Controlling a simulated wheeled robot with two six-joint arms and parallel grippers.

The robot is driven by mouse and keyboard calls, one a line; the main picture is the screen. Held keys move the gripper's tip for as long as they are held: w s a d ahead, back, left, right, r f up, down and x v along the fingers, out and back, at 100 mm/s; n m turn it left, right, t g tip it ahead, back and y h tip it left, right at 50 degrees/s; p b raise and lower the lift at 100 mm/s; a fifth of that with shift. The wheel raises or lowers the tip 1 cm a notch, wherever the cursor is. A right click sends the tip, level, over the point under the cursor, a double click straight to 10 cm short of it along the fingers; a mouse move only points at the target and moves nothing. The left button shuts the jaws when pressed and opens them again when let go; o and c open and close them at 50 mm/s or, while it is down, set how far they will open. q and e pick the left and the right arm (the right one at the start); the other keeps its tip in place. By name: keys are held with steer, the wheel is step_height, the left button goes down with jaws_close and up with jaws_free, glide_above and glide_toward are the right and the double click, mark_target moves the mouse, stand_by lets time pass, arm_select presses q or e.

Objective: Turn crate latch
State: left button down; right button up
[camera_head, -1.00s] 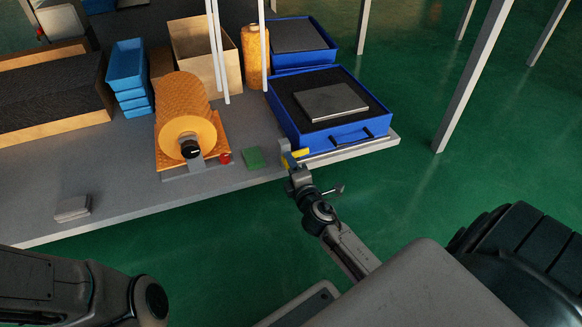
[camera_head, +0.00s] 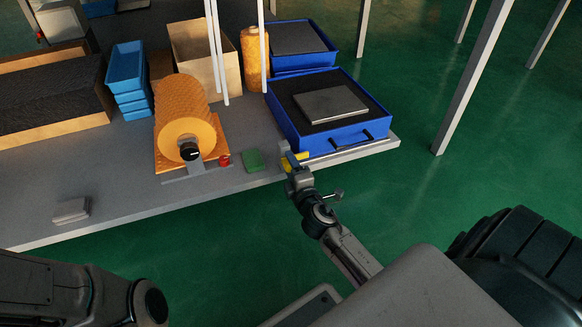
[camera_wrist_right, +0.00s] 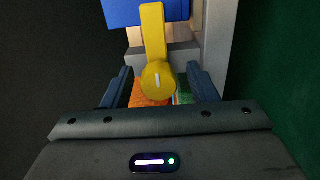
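The blue crate (camera_head: 345,137) stands at the right end of the bench, with dark foam and a grey plate inside. A yellow latch (camera_head: 302,155) is at its near left corner. In the right wrist view the latch (camera_wrist_right: 154,35) has a round hub with a white mark, and its lever points up the picture. My right gripper (camera_head: 291,160) is at the latch. Its fingers (camera_wrist_right: 160,78) stand apart on either side of the hub, with visible gaps. My left arm shows at lower left, but its gripper is out of view.
A green pad (camera_head: 253,160) lies near the bench edge. Blue bins (camera_head: 127,65), a cardboard box (camera_head: 200,58) and a second blue crate (camera_head: 332,50) are behind.

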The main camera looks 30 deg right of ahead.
steer(key=shift+s, duration=0.1)
steer(key=v, duration=1)
steer(key=shift+s+p, duration=0.3)
